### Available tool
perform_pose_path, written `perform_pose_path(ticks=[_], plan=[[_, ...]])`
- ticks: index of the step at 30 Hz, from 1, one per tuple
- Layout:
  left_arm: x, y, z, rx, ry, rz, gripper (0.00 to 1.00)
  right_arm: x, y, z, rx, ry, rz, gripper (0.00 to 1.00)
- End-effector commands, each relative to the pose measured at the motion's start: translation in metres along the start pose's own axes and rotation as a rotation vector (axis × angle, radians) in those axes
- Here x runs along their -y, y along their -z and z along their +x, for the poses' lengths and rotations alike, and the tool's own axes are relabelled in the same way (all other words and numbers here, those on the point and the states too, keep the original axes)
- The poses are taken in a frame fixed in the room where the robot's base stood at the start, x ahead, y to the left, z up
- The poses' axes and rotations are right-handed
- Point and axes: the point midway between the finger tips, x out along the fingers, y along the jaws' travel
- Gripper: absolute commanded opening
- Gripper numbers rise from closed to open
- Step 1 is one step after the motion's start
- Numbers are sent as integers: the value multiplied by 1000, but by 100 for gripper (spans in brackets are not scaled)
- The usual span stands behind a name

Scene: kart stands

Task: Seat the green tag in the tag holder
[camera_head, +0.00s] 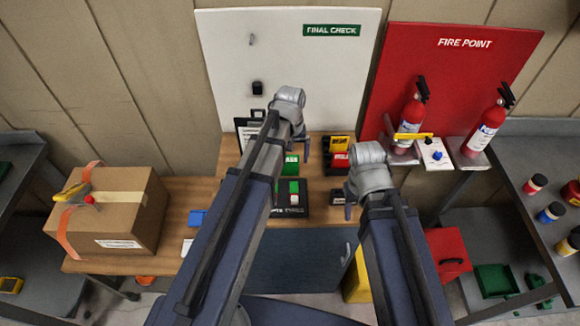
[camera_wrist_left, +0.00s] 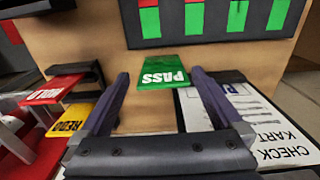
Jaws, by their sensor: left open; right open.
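The green tag, lettered PASS, lies on the wooden bench in the left wrist view (camera_wrist_left: 166,80); part of it shows beside my left arm in the head view (camera_head: 291,166). My left gripper (camera_wrist_left: 160,76) is open, with one finger on each side of the tag's near edge in the picture; it does not hold the tag. In the head view the left gripper is largely hidden by its own wrist. My right gripper (camera_head: 348,206) is open and empty over the right part of the bench. I cannot tell for sure which dark fixture is the tag holder.
A red tag (camera_wrist_left: 54,89) and a yellow tag (camera_wrist_left: 84,116) lie left of the gripper in the wrist view. A CHECK KART clipboard (camera_wrist_left: 284,140) is close on the right. A dark tray (camera_wrist_left: 262,36) with green blocks lies beyond. A cardboard box (camera_head: 112,220) occupies the bench's left end.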

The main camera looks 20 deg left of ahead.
Motion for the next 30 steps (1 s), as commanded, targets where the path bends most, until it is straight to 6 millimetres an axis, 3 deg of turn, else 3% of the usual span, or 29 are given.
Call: perform_pose_path(ticks=[3, 11, 24, 30], plan=[[0, 0, 14, 0, 0, 0, 100, 1, 1, 14, 0, 0, 1, 50], [0, 0, 17, 0, 0, 0, 100, 2, 1, 17, 0, 0, 1, 50], [3, 1, 64, 0, 0, 0, 100, 6, 4, 64, 0, 0, 2, 50], [3, 1, 64, 0, 0, 0, 100, 6, 4, 64, 0, 0, 2, 50]])
